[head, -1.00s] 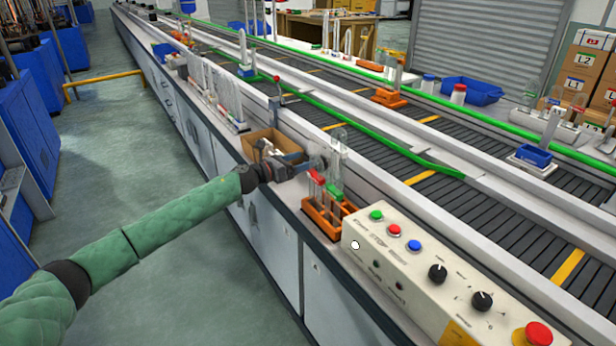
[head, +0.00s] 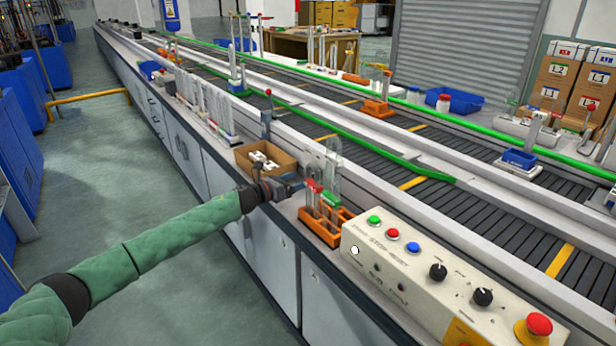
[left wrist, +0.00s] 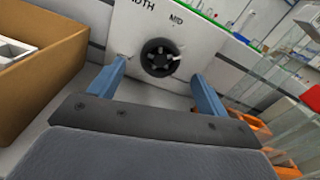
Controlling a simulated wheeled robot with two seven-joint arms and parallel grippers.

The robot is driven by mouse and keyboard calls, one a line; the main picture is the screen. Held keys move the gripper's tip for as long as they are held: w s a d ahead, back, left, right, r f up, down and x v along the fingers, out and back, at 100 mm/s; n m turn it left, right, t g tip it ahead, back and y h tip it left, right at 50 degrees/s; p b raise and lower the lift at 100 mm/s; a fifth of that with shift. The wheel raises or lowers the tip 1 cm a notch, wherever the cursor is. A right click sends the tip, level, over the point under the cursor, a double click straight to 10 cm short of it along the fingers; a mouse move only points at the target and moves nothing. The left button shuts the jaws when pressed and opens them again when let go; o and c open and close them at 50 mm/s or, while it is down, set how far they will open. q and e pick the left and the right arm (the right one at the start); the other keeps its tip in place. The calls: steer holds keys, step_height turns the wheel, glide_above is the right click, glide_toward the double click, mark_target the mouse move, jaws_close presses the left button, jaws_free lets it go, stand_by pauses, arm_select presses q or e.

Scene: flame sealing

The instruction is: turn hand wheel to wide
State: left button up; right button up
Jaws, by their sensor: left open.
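The hand wheel (left wrist: 160,58) is a small black spoked wheel on a pale panel in the left wrist view. A white mark shows at its right side. The panel (left wrist: 205,35) bears the word MID above the wheel and part of a word ending in DTH at upper left. My left gripper (left wrist: 159,70) is open, its two blue-grey fingers on either side of the wheel, with nothing held. I cannot tell whether they touch it. In the head view my left gripper (head: 292,184) is beside the orange rack, and the wheel is hard to make out. My right gripper is not in view.
A cardboard box (head: 277,153) with white pieces stands left of the gripper; it also shows close by in the left wrist view (left wrist: 45,75). An orange rack (head: 325,222) with glass tubes stands close on the right. Beyond it is a button panel (head: 400,275).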

arm_select(q)
steer(key=shift+x, duration=2.4)
steer(key=c, duration=1)
